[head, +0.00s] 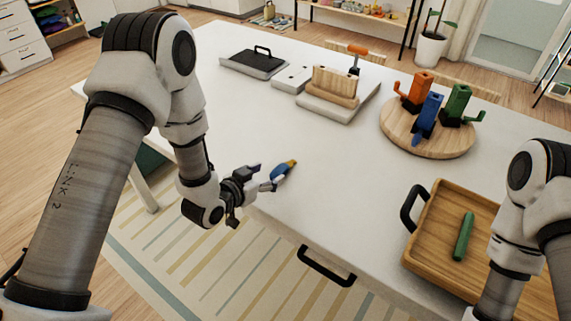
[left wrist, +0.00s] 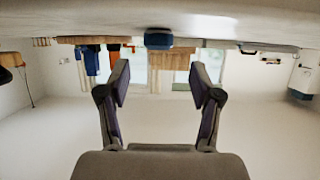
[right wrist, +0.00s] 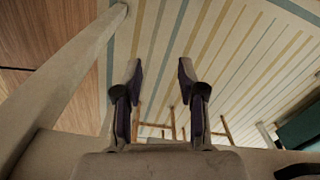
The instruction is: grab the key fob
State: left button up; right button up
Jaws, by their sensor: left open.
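The key fob looks like a small blue piece with a yellow end (head: 280,172), lying on the white table near its front edge. In the left wrist view, a blue block (left wrist: 158,38), seen end-on, lies ahead between the fingertips and appears to be the same fob. My left gripper (head: 266,178) is open, low over the table edge, with its fingers pointing at the fob. It also shows in the left wrist view (left wrist: 159,68), with nothing between its fingers. My right gripper (right wrist: 160,67) is open and empty in its wrist view; the head view does not show its fingers.
A wooden tray (head: 419,250) with a green cylinder (head: 464,236) sits at the right. A round wooden board (head: 429,146) with orange, blue and green pieces stands behind. A wooden block holder (head: 334,87) and a dark-topped tray (head: 254,64) stand further back. The table (head: 330,190) is clear around the fob.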

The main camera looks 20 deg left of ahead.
aim_at(279, 170)
pick_arm(q)
jog(key=shift+w+d+f+p, duration=0.2)
jog(key=shift+w+d+p, duration=0.2)
jog(key=shift+w, duration=0.15)
jog(key=shift+w+d+f+p, duration=0.2)
jog(key=shift+w+d+p, duration=0.2)
jog(key=shift+w, duration=0.15)
jog(key=shift+w+f, duration=0.9)
jog(key=shift+w, duration=0.3)
jog(key=shift+s+r, duration=0.1)
jog(key=shift+s, duration=0.05)
jog(key=shift+s+d+r, duration=0.1)
jog(key=c, duration=0.5)
grip_shut()
